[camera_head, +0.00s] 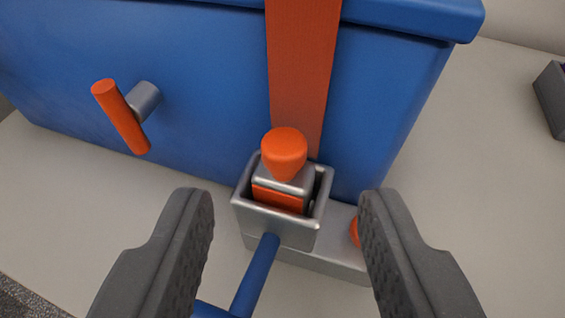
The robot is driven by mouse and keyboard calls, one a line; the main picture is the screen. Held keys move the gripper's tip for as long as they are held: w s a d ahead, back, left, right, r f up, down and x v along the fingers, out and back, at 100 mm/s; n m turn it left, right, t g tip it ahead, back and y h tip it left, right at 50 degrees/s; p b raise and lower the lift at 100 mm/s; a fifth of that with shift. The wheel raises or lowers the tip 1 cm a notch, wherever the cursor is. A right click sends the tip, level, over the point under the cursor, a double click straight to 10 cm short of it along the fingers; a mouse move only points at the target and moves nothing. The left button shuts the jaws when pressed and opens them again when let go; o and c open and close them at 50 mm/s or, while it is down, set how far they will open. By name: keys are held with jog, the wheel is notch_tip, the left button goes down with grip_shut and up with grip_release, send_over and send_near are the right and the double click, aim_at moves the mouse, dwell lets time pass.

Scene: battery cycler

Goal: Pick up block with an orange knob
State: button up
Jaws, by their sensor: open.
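A grey block (284,181) with an orange knob (284,152) on top and an orange band on its front sits in a square grey metal holder (276,222). The holder's walls surround the block, and its lower part is hidden inside. My gripper (285,235) is open. One finger is at the left and one at the right of the picture, with the holder showing between them. The fingers appear apart from the block and nothing is held.
A large blue box (200,90) with an orange stripe (302,75) stands right behind the holder. An orange handle (122,118) sticks out from it. A blue rod (255,275) runs from the holder toward me. A dark container (552,98) is at far right. The pale surface (470,170) at right is clear.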

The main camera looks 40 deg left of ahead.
aim_at(284, 141)
jog(key=x, duration=0.4)
jog(key=shift+w+a+f, duration=0.15)
jog(key=shift+w+a, duration=0.05)
jog(key=shift+a, duration=0.05)
grip_shut()
